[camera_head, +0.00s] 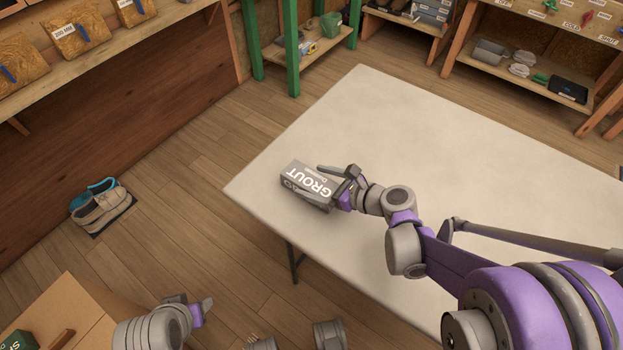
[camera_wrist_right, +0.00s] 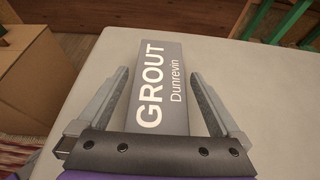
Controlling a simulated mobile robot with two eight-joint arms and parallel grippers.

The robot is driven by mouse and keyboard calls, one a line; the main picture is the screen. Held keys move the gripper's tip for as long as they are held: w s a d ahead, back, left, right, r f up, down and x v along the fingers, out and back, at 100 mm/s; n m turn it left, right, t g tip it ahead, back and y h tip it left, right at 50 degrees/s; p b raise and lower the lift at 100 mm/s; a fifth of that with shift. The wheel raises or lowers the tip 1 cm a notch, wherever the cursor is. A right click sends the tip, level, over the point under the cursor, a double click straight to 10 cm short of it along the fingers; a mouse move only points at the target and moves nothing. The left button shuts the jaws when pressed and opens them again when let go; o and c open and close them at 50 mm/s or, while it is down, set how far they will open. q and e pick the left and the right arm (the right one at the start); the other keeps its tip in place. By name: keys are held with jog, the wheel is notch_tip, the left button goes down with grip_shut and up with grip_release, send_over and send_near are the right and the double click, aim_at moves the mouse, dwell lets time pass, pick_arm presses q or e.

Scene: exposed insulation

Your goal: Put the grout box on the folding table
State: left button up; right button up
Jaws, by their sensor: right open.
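The grout box (camera_head: 305,181) is a grey box with white GROUT lettering. It is on the folding table (camera_head: 400,120), near the table's left corner. In the right wrist view the box (camera_wrist_right: 162,85) lies between the two spread fingers, with a gap visible on each side. My right gripper (camera_head: 327,188) is open around the box. My left gripper (camera_head: 195,308) is low at the bottom left of the head view, away from the table, and its jaw state is unclear.
The pale tabletop is otherwise bare. A cardboard box (camera_head: 75,307) stands at the lower left. Shoes (camera_head: 101,205) rest on the floor at the left. Wooden shelves (camera_head: 515,75) with containers stand behind the table, and a green-legged rack (camera_head: 305,45) stands at the back.

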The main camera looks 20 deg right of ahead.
jog(key=p+v, duration=0.1)
jog(key=v, duration=0.9)
jog(key=shift+p, duration=0.35)
jog(key=shift+s+d, duration=0.2)
jog(key=shift+s, duration=0.05)
